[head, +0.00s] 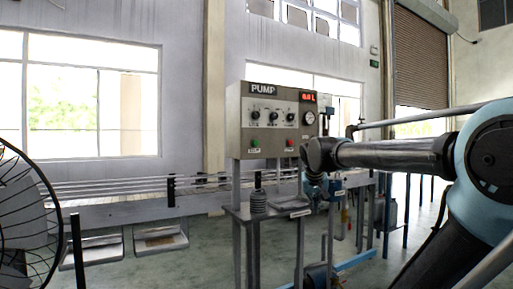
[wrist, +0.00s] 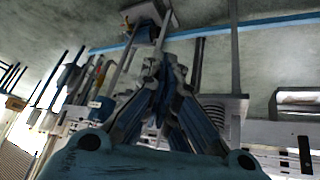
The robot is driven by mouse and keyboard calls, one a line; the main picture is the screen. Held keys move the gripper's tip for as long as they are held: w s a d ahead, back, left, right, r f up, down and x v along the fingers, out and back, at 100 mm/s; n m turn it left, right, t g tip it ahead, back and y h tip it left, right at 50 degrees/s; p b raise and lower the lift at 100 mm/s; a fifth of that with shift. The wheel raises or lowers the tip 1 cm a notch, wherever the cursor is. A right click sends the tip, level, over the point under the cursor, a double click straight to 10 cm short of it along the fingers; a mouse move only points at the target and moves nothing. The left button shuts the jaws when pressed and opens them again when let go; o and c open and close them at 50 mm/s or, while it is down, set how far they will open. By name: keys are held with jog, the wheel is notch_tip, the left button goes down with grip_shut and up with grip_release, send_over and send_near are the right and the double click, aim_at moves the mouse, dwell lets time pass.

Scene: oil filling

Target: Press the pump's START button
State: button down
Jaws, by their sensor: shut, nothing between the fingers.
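The pump control box (head: 240,110) is a grey panel marked PUMP on a stand in the middle of the head view. It carries a green button (head: 255,142) at lower left and a red button (head: 290,142) at lower right. The small labels by the buttons are too small to read. My arm reaches in from the right, with its wrist just right of the box's lower right corner. My gripper hangs below there and is hard to make out. In the wrist view my gripper (wrist: 160,70) is shut and empty, apart from the panel; no button shows there.
A black coil spring (head: 258,202) stands on the shelf (head: 238,212) below the box. A gauge (head: 309,118) and red display (head: 307,97) sit at the panel's right. Rails and trays (head: 160,240) lie left, a fan (head: 25,215) at far left.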

aim_at(258, 144)
jog(key=w+a+r+t+y, duration=0.1)
jog(key=w+a+r+t, duration=0.1)
jog(key=w+a+r, duration=0.6)
jog(key=w+a+r+t, duration=0.2)
jog(key=w+a+r, duration=0.7)
jog(key=w+r, duration=0.2)
notch_tip(258, 144, up, 3)
jog(key=shift+f+n+y, duration=0.2)
jog(key=shift+n+y, duration=0.2)
jog(key=shift+w+a, duration=0.1)
jog(key=shift+a, duration=0.05)
jog(key=shift+w+a, duration=0.8)
jog(key=shift+w, duration=0.4)
jog(key=shift+w+a, duration=0.8)
jog(key=shift+w, duration=0.35)
jog(key=shift+w+a, duration=0.8)
jog(key=shift+w, duration=0.4)
jog(key=shift+w+a, duration=0.5)
jog(key=shift+w, duration=0.25)
jog(key=shift+s+d, duration=0.1)
jog(key=shift+s, duration=0.05)
jog(key=shift+s+d, duration=0.45)
jog(key=shift+s, duration=0.25)
